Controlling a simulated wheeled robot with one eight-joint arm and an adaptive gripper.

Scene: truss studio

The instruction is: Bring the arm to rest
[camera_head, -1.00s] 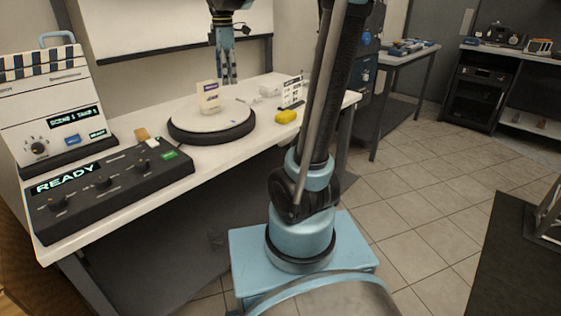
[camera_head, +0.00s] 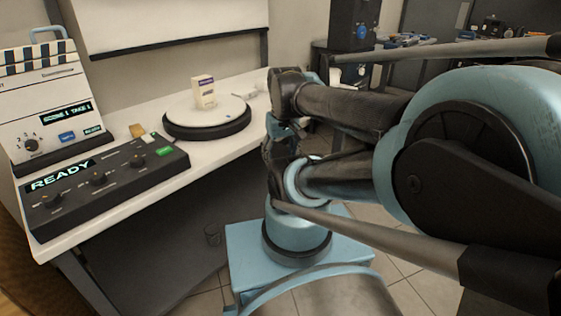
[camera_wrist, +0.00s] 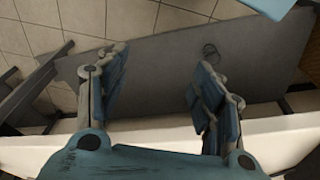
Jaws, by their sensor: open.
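My arm is folded low over my light-blue base, its links filling the right half of the head view. My gripper (camera_wrist: 155,82) shows in the wrist view with its two blue fingers spread apart and nothing between them. In the head view it is mostly hidden among the folded arm links. In the wrist view the white table edge (camera_wrist: 272,136) runs below and behind the fingers, with the dark grey panel (camera_wrist: 150,62) beyond. I cannot tell how far the fingers are from the table edge.
The white table holds a clapperboard device (camera_head: 28,117), a black console (camera_head: 120,188) reading READY, and a round turntable (camera_head: 180,120) with a small upright box (camera_head: 203,93) on it. Tiled floor (camera_wrist: 190,18) lies beyond the panel. A back bench stands behind my arm.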

